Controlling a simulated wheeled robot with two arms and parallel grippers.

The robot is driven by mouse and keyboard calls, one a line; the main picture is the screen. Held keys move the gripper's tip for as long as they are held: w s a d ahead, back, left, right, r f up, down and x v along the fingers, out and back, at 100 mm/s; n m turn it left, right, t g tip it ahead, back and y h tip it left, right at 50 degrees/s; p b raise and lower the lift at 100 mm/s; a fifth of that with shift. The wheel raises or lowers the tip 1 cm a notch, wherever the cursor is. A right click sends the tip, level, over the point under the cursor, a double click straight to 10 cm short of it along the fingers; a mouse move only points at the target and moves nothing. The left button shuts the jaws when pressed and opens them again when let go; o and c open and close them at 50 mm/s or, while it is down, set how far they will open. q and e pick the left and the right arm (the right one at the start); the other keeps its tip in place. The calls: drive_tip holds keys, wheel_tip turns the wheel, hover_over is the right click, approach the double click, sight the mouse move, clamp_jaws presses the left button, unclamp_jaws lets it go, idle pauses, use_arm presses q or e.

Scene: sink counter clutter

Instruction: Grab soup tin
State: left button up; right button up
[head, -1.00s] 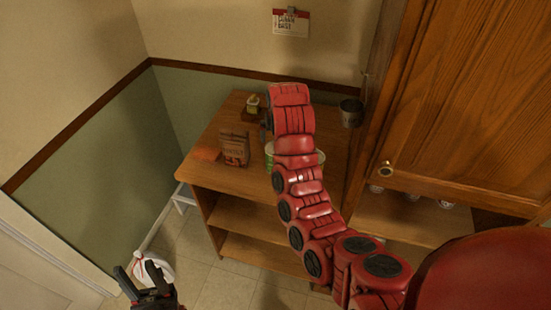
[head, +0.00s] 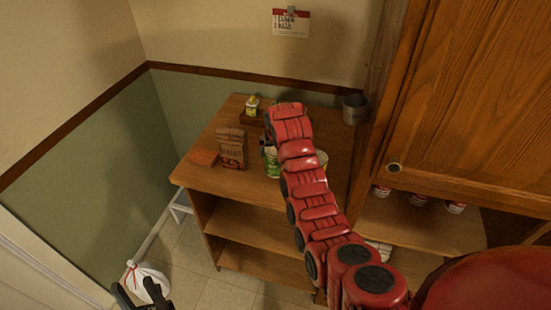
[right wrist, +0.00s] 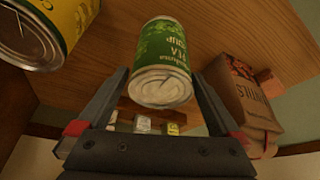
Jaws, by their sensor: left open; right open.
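The soup tin is a green can labelled pea soup. In the right wrist view the soup tin (right wrist: 163,62) lies between and just beyond the fingertips of my right gripper (right wrist: 160,85), which is open with a finger to either side. Contact cannot be made out. In the head view the soup tin (head: 272,166) stands on the wooden shelf unit's top, partly hidden by my red right arm. My right gripper is mostly hidden there. My left gripper (head: 142,294) is open and empty at the lower left, above the floor and away from the unit.
A brown paper bag (head: 232,149) and a flat orange item (head: 204,157) are left of the tin. A yellow can (right wrist: 40,28) is close by in the right wrist view. A metal cup (head: 354,109) is at back right. A wooden cabinet (head: 470,110) bounds the right side.

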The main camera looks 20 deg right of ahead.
drive_tip(key=shift+p+x, duration=1.5)
drive_tip(key=shift+x, duration=0.45)
drive_tip(key=shift+w+f, duration=0.25)
drive_tip(key=shift+f, duration=0.45)
clamp_jaws()
